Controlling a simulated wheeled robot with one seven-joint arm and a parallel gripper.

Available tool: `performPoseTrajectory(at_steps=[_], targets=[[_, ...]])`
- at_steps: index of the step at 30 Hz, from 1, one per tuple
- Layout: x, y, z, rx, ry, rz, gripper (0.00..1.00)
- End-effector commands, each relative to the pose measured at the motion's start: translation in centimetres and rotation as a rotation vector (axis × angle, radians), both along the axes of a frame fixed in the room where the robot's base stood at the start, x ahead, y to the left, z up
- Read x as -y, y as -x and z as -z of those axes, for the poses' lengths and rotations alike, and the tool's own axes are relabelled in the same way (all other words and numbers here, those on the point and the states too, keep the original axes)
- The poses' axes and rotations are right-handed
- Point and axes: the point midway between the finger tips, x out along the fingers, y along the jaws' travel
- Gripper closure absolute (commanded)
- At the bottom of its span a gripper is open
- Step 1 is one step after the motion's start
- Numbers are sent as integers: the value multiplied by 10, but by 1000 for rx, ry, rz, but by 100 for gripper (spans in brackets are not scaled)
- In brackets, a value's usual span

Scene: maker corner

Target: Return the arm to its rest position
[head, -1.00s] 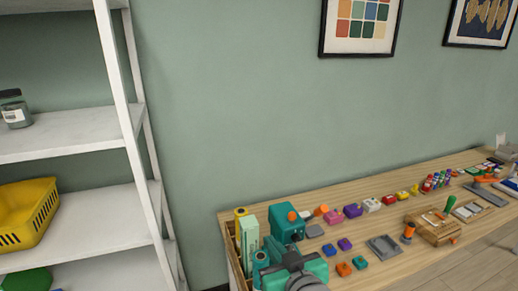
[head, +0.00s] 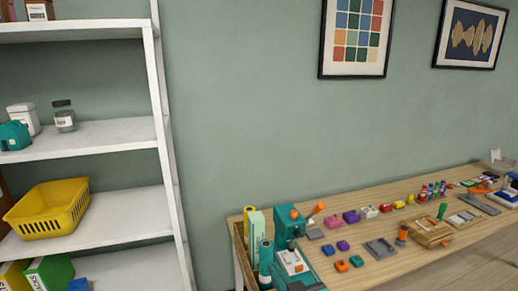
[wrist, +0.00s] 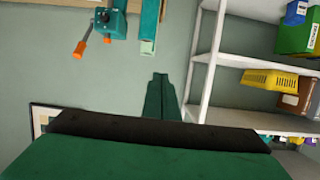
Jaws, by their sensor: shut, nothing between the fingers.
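My gripper (wrist: 160,77) shows in the wrist view as two dark green fingers pressed together, with nothing between them. The fingertips are in front of the green wall and touch nothing that I can see. The black and green body of my gripper fills the bottom of that view. The wrist picture is upside down, with the bench at the top and the shelf at the right. My gripper and arm do not show in the head view now.
A wooden workbench (head: 373,217) with small coloured parts runs along the wall. A teal machine (head: 289,222) stands at its near left end. A white shelf unit (head: 110,137) holding a yellow basket (head: 50,208) is at the left. Bare wall lies between them.

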Motion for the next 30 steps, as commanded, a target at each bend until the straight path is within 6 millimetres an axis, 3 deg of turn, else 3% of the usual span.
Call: performPoseTrajectory(at_steps=[14, 23, 30], targets=[[-8, 4, 52, -5, -91, 66, 100], [-14, 28, 122, -13, -170, 163, 100], [-17, 65, 177, -14, -197, 250, 100]])
